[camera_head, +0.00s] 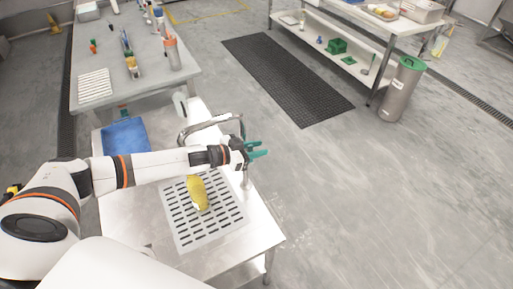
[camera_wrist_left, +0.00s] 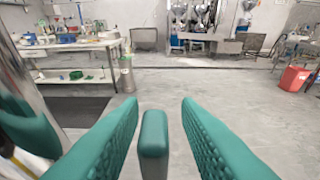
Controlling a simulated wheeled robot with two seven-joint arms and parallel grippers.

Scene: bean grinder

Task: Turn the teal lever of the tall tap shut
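The tall tap (camera_head: 205,123) is a chrome arched pipe at the sink table's far edge, partly hidden behind my left arm. My left gripper (camera_head: 258,150) reaches across to its right side with teal fingers spread. In the left wrist view a teal upright bar (camera_wrist_left: 154,146), which looks like the lever, stands between the open fingers (camera_wrist_left: 160,112). It is nearer the left finger, and I cannot tell whether it touches. A chrome column (camera_wrist_left: 22,70) and a rounded teal part (camera_wrist_left: 32,128) show at that view's left edge. My right gripper is out of view.
A yellow object (camera_head: 197,193) lies on the slotted drain plate (camera_head: 230,222) below my left arm. A blue tray (camera_head: 124,138) is behind the arm. A grey table (camera_head: 148,78) with tools stands beyond. Open floor lies right of the sink table.

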